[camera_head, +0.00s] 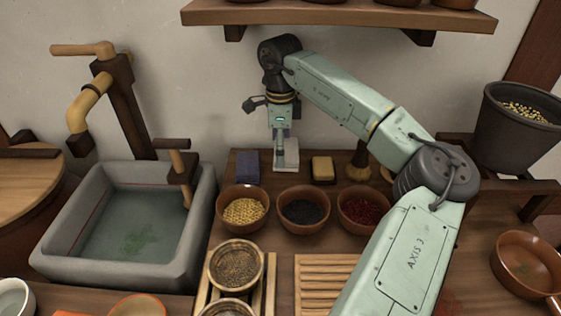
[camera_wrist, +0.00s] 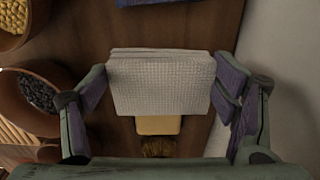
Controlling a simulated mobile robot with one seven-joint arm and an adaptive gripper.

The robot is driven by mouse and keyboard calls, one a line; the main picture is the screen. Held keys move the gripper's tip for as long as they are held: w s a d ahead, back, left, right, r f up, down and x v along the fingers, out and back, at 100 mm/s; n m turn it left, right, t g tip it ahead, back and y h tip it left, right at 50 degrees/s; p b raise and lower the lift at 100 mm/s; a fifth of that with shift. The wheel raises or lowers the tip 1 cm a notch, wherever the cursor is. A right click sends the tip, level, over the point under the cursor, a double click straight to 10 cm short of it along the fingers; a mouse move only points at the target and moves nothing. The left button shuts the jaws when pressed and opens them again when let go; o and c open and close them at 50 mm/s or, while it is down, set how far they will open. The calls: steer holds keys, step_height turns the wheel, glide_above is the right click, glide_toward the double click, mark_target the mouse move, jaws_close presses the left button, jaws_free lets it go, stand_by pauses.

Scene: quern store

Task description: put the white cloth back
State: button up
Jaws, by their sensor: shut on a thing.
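The white cloth (camera_head: 287,158) is a folded, waffle-textured pad. It hangs below my gripper (camera_head: 284,138) near the wall at the back of the counter, between a folded blue cloth (camera_head: 247,166) and a yellow block (camera_head: 322,168). In the wrist view my gripper (camera_wrist: 163,88) is shut on the white cloth (camera_wrist: 160,75), with a finger against each side. The yellow block (camera_wrist: 158,125) shows partly behind it there, and an edge of the blue cloth (camera_wrist: 150,2) at the top. I cannot tell whether the cloth touches the counter.
A brush (camera_head: 358,168) stands right of the yellow block. Bowls of yellow grains (camera_head: 243,211), dark grains (camera_head: 303,211) and red grains (camera_head: 362,209) sit in front. A stone sink (camera_head: 60,245) is at left, and a wooden shelf (camera_head: 340,16) is overhead.

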steer(key=shift+f+b, duration=1.55)
steer(key=shift+f, duration=0.95)
steer(key=o, duration=1.1)
steer(key=shift+r, duration=0.1)
step_height(320, 180, up, 8)
steer(key=shift+f+b, duration=0.1)
steer(key=shift+b, duration=0.2)
steer(key=shift+s, duration=0.1)
